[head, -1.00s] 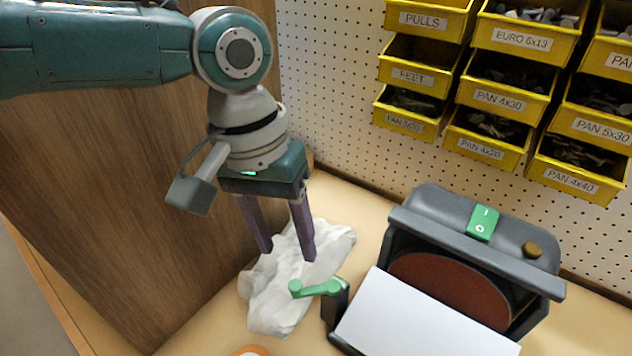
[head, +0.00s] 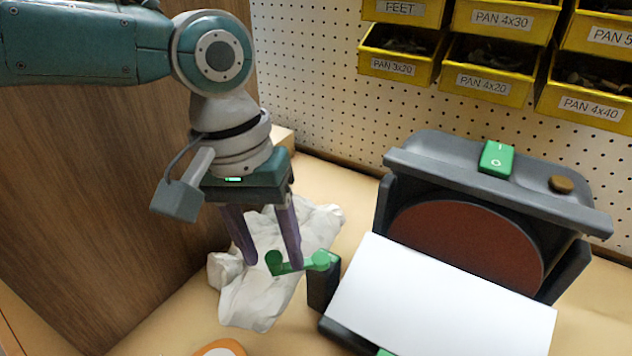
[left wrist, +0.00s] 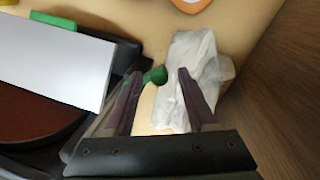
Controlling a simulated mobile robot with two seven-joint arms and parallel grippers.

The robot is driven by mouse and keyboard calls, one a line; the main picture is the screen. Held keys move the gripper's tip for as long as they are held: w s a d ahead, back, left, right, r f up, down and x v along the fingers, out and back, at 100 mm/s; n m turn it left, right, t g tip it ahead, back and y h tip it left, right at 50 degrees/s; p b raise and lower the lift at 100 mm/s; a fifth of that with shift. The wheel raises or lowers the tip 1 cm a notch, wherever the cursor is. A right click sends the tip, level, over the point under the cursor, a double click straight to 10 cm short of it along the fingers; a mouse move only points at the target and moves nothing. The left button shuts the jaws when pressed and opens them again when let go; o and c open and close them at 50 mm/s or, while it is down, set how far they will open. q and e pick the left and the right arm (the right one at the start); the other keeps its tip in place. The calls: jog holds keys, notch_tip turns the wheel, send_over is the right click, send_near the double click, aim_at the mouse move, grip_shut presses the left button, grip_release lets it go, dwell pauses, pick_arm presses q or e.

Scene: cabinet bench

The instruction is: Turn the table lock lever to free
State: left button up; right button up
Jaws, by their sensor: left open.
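The green table lock lever (head: 297,264) sits on a dark block at the left side of the disc sander (head: 480,220). Its arm points left and ends in a round knob. My left gripper (head: 268,266) is open, fingers pointing down, with its fingertips at the lever's knob end. In the left wrist view, the lever's green knob (left wrist: 156,75) shows between the open fingers (left wrist: 160,100), close to the one on the left. I cannot tell whether a finger touches it. My right gripper is not in view.
A crumpled white cloth or bag (head: 262,295) lies under and behind the gripper. The sander's pale table (head: 440,300) is just right of the lever. A wooden panel (head: 90,200) stands at left. Yellow bins (head: 490,75) hang on the pegboard behind.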

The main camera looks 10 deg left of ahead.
pick_arm(q)
grip_shut()
dwell(0.5)
